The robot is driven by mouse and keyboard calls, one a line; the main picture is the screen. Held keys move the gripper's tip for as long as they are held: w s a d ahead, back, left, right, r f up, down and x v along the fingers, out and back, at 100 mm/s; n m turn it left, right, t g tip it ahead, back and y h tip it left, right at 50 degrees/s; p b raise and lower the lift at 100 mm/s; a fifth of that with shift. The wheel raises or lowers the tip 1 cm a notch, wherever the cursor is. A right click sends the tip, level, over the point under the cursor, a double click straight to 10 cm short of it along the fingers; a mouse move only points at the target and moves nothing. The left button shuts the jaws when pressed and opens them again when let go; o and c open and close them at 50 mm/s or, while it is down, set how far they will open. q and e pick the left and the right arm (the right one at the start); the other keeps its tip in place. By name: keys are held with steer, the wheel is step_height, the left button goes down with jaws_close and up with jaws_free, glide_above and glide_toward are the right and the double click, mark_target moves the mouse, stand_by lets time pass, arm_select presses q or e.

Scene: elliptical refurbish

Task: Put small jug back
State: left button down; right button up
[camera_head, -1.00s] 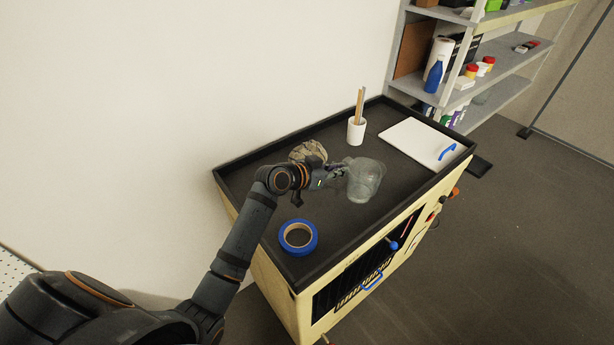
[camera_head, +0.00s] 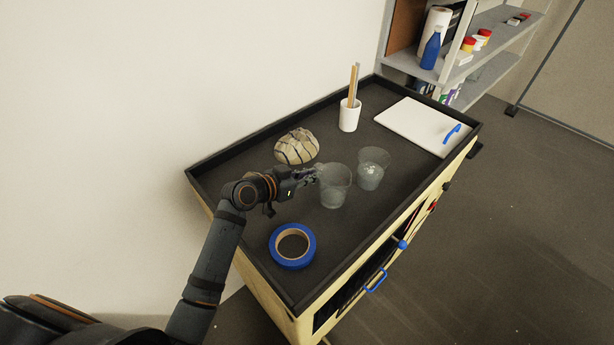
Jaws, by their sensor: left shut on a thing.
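Two clear jugs are on the tool cart's dark top. The nearer jug (camera_head: 335,187) is upright at the fingers of my left gripper (camera_head: 312,176). The gripper is shut on this jug at its left side; the fingers are small and partly blurred against it. I cannot tell whether its base touches the cart top. The other jug (camera_head: 372,167) stands upright just behind it to the right, with a narrow gap in the picture. It has some pale bits inside. The two look close in size. My right gripper is out of view.
The cart top (camera_head: 240,156) has a raised dark rim. A striped, stone-like lump (camera_head: 297,147) lies behind my left gripper. Blue tape (camera_head: 292,261) lies in front. A white cup (camera_head: 349,117) with sticks and a white board (camera_head: 415,124) with a blue handle are farther back.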

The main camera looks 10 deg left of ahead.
arm_select(q)
steer(key=shift+d+f, duration=0.1)
steer(key=shift+d, duration=0.05)
steer(key=c, duration=1.7)
jaws_free()
steer(key=shift+s, duration=0.3)
steer(key=shift+o, duration=1.2)
steer(key=shift+s+r, duration=0.25)
steer(key=shift+w, duration=0.1)
steer(key=b+v, duration=0.1)
steer(key=v, duration=0.3)
steer(key=shift+a+f, duration=0.15)
steer(key=shift+a, duration=0.1)
steer(key=v, duration=0.8)
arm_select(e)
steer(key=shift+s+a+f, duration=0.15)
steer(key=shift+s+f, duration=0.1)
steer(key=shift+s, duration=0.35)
